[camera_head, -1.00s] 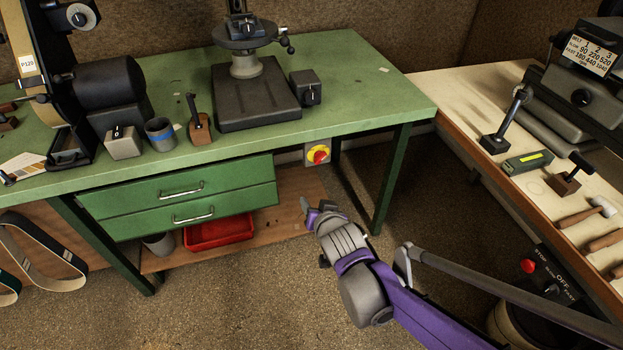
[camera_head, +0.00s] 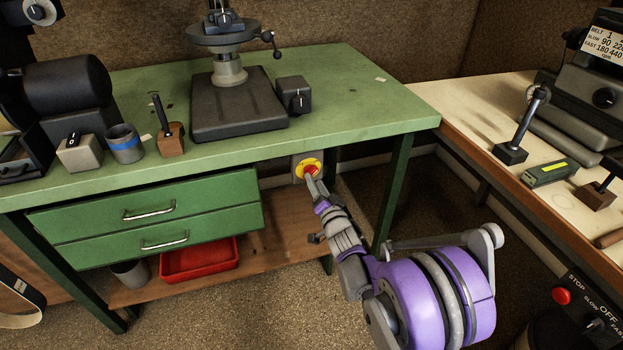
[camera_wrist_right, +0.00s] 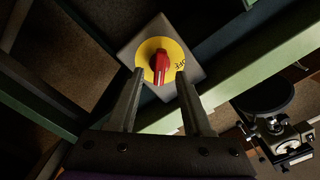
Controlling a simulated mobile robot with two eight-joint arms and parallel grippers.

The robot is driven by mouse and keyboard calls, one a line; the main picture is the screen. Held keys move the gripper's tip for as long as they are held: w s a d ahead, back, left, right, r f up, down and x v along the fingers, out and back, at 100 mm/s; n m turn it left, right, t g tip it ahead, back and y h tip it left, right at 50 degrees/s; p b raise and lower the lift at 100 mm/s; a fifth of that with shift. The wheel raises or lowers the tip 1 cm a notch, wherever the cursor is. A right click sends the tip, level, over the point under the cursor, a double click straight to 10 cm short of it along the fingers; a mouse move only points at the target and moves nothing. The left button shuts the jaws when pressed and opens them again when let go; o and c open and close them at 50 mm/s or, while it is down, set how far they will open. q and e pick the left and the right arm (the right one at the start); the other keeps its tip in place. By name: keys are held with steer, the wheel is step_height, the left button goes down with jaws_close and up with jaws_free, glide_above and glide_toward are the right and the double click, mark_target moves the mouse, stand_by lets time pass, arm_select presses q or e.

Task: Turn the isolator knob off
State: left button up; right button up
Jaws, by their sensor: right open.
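The isolator knob (camera_wrist_right: 159,64) is red, on a yellow disc (camera_wrist_right: 176,50) set on a grey box (camera_wrist_right: 137,46) under the green bench, as the right wrist view shows. The print "OFF" shows on the disc, to the right of the knob. In the head view the red knob (camera_head: 312,170) is partly hidden by my right gripper (camera_head: 312,183). In the right wrist view my right gripper (camera_wrist_right: 159,88) is open, its fingers to either side below the knob. I cannot tell whether they touch it. My left gripper is not in view.
The green bench (camera_head: 350,95) has a drill press (camera_head: 230,75) and a small dark switch box (camera_head: 293,94) on top. A bench leg (camera_head: 392,195) stands right of the isolator. Drawers (camera_head: 150,210) and a red tray (camera_head: 195,262) lie to its left.

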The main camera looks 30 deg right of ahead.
mark_target(310, 172)
steer(key=x, duration=0.3)
steer(key=shift+w+d, duration=0.1)
steer(key=shift+w, duration=0.25)
jaws_close()
